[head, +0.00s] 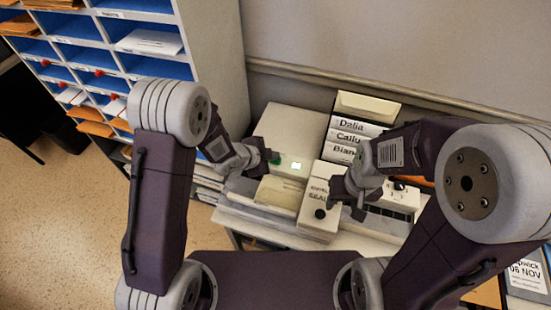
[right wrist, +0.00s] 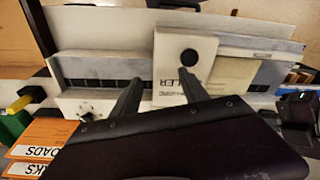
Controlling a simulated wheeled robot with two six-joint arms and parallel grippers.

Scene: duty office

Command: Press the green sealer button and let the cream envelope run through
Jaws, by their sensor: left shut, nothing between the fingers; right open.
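The white sealer head (head: 318,228), lettered in black, stands in the middle of the low grey sealer bed and has a black knob (head: 320,213). The right wrist view shows the sealer head (right wrist: 172,85) and knob (right wrist: 189,57) too. A cream envelope (head: 280,192) lies flat on the bed against the head's left side; it also shows in the right wrist view (right wrist: 232,72). A small green piece (head: 276,160), perhaps the button, is at my left gripper (head: 266,157), which is shut and empty. Whether they touch is unclear. My right gripper (head: 347,202) is open and empty, over the sealer.
A pale box (head: 287,122) with a small bright patch (head: 296,166) stands behind the bed. Name-labelled trays (head: 352,133) stand behind the sealer. A blue-lined pigeonhole rack (head: 226,70) rises at the left. Orange folders (right wrist: 40,145) lie near my right gripper.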

